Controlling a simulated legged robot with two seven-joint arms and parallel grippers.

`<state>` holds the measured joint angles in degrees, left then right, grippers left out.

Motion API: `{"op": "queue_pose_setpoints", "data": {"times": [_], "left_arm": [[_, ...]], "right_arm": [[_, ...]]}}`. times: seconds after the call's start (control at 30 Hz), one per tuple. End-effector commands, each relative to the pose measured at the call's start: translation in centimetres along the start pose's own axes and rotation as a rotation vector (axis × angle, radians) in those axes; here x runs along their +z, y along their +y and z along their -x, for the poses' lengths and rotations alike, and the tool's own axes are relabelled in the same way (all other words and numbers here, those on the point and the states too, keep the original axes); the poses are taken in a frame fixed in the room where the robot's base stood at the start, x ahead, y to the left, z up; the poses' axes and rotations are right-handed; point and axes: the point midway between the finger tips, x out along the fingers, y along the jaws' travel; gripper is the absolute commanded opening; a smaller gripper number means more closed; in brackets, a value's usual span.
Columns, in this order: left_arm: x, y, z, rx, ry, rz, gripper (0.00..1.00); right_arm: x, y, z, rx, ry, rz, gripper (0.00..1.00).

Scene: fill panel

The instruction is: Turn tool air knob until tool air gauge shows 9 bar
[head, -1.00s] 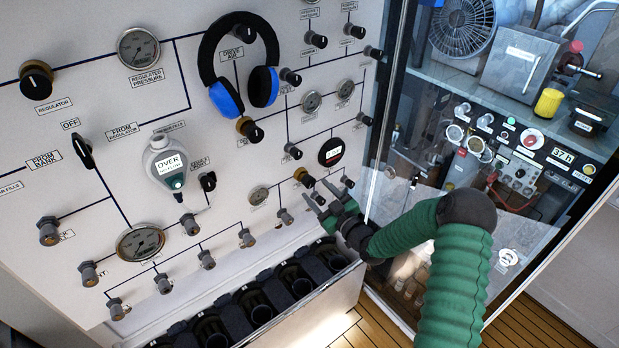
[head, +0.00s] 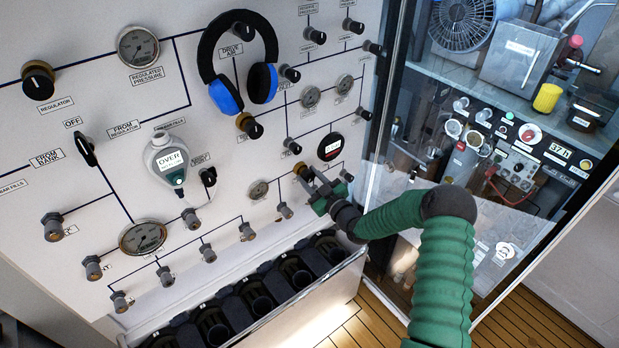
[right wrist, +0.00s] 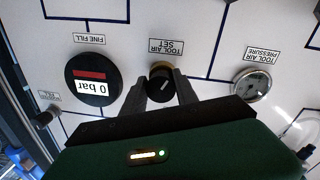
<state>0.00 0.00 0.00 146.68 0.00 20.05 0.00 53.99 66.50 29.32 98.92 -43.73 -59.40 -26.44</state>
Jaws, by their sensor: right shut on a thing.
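The tool air knob (right wrist: 160,88) is black with a gold collar and a light pointer line, under the label TOOL AIR SET in the right wrist view. It also shows in the head view (head: 301,169), partly behind my gripper. My right gripper (right wrist: 160,84) is shut on this knob, one finger on each side; in the head view the gripper (head: 309,180) reaches it from the lower right. The tool air gauge (right wrist: 252,85), a small round dial labelled TOOL AIR PRESSURE, is beside it, and also shows in the head view (head: 258,189). Its needle is too small to read. My left gripper is out of view.
A round black fine fill display (right wrist: 94,80) reads 0 bar on the knob's other side. Several other knobs and gauges cover the panel. Blue headphones (head: 237,62) hang above. A row of black holders (head: 262,306) lies below, and a glass-fronted cabinet (head: 480,130) stands right.

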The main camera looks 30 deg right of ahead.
Motion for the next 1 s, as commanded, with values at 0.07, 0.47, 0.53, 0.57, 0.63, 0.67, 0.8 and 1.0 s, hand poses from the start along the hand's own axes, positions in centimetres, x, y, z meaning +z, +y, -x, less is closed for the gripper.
{"op": "queue_pose_setpoints", "data": {"times": [0.07,0.47,0.53,0.57,0.63,0.67,0.8,1.0], "left_arm": [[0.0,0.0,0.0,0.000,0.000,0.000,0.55],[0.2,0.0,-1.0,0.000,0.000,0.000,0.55],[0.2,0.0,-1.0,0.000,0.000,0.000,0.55],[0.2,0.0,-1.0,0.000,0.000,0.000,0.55],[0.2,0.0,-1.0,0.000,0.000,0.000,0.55],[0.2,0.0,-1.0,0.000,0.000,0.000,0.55],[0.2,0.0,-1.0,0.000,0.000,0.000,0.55],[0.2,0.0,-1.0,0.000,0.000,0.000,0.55]], "right_arm": [[0.1,0.0,0.0,-0.001,-0.001,-0.001,0.00],[0.1,0.0,0.1,-0.004,-0.011,-0.140,0.00],[0.1,0.0,0.1,-0.004,-0.012,-0.140,0.00],[0.1,0.0,0.1,-0.003,-0.012,-0.139,0.00],[0.1,0.0,0.1,-0.003,-0.012,-0.139,0.44],[0.1,0.0,0.1,-0.003,-0.011,-0.139,0.48],[0.1,0.0,0.0,-0.003,-0.011,-0.139,0.56],[0.1,0.0,0.1,-0.003,-0.011,-0.138,0.56]]}}
